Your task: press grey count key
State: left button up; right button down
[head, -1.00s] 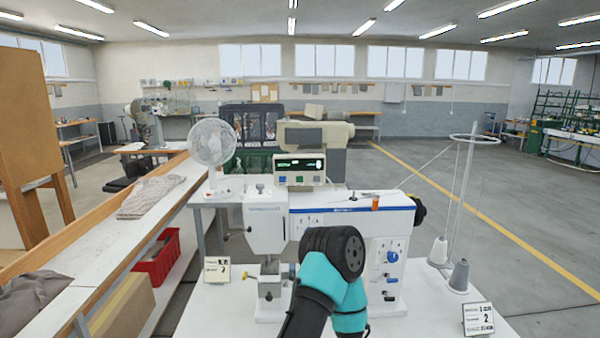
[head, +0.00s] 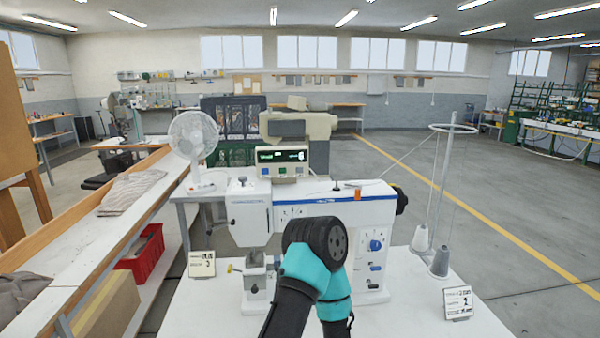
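The keys are too small for me to tell surely which is the grey count key. One of my arms, teal and black, rises from the bottom middle in front of the press. It hides part of the press body. Neither gripper's fingers show; I cannot see whether either holds anything. No gripper is seen touching the keys.
A white fan (head: 194,140) stands left of the control box. An orange spool (head: 358,194) sits on the press, and a thread stand (head: 446,190) with grey cones is at right. Cards (head: 201,264) (head: 458,303) stand on the white table. The space above the keys looks clear.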

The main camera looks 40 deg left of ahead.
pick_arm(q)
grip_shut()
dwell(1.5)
